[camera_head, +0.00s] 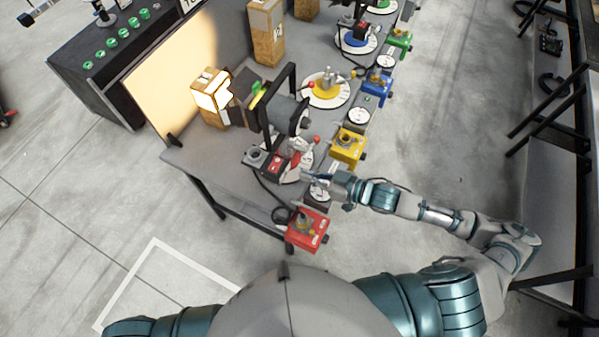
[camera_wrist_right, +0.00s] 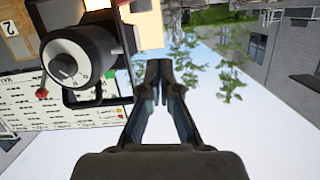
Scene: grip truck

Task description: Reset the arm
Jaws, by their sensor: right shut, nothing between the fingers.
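My right arm reaches in from the right over the near end of the grey workbench (camera_head: 205,150). My right gripper (camera_head: 312,177) is at the bench's right edge, just beyond the red box (camera_head: 308,230) and beside a small round dial. In the right wrist view my right gripper (camera_wrist_right: 159,75) is shut, with its fingertips together and nothing between them. A dark-framed device with a round grey dial (camera_wrist_right: 68,66) shows left of the fingers, apart from them. My left gripper is not in view.
Yellow (camera_head: 348,147), blue (camera_head: 377,86) and green (camera_head: 400,40) boxes line the bench's right edge. A black frame (camera_head: 277,110) stands upright on the bench. Cardboard boxes (camera_head: 265,35) stand behind. The floor right of the bench is clear.

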